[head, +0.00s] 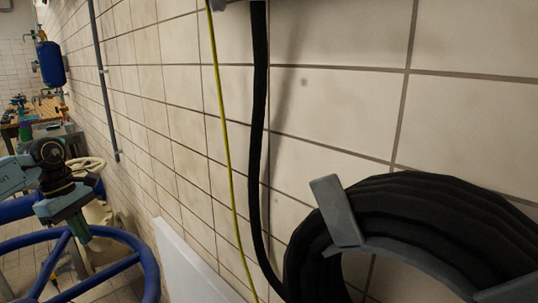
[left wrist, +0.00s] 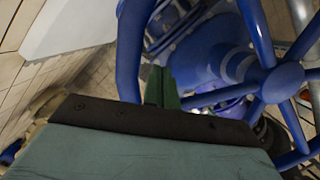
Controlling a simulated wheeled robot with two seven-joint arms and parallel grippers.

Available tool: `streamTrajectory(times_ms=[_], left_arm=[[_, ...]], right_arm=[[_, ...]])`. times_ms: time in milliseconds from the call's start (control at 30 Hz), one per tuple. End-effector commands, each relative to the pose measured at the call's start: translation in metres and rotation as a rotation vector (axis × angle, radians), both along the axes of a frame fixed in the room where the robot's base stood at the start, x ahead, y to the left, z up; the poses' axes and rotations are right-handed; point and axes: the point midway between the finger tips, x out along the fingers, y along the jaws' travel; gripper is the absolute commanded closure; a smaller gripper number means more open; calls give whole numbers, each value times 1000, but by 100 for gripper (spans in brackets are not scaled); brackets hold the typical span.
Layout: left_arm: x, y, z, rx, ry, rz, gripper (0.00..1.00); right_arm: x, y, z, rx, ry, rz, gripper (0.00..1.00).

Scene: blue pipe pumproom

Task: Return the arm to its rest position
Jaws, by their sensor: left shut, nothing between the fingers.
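My left arm (head: 50,175) comes in from the left edge of the head view, bent at a dark joint. My left gripper (head: 82,235) points down, shut and empty, in front of a large blue handwheel (head: 150,262). In the left wrist view the closed green fingers (left wrist: 160,88) show beside the wheel's curved rim (left wrist: 130,50). Whether they touch the wheel cannot be told. My right gripper is in neither view.
A coiled black hose (head: 430,215) hangs on a grey wall holder (head: 338,205) at the right. A black hose (head: 258,130) and a yellow-green cable (head: 222,120) run down the tiled wall. A workbench (head: 40,115) and a blue tank (head: 50,63) stand farther back.

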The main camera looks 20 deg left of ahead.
Motion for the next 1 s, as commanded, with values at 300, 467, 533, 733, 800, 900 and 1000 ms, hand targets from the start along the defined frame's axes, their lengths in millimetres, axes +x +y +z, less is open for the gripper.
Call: streamTrajectory(times_ms=[300, 467, 533, 733, 800, 900, 1000], left_arm=[[-13, 27, -1, -1, 1, 155, 100], [-16, 32, -1, -1, 2, 188, 100], [-17, 33, 0, 0, 1, 193, 100], [-17, 33, 0, -1, 1, 194, 100], [-17, 33, 0, -1, 1, 194, 100], [-17, 33, 0, 1, 3, 195, 100], [-18, 34, 0, 3, 9, 200, 100]], right_arm=[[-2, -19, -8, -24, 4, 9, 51], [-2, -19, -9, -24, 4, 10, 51], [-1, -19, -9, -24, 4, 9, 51], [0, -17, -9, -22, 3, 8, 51], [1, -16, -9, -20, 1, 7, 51], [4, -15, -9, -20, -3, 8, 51], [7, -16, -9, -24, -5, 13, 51]])
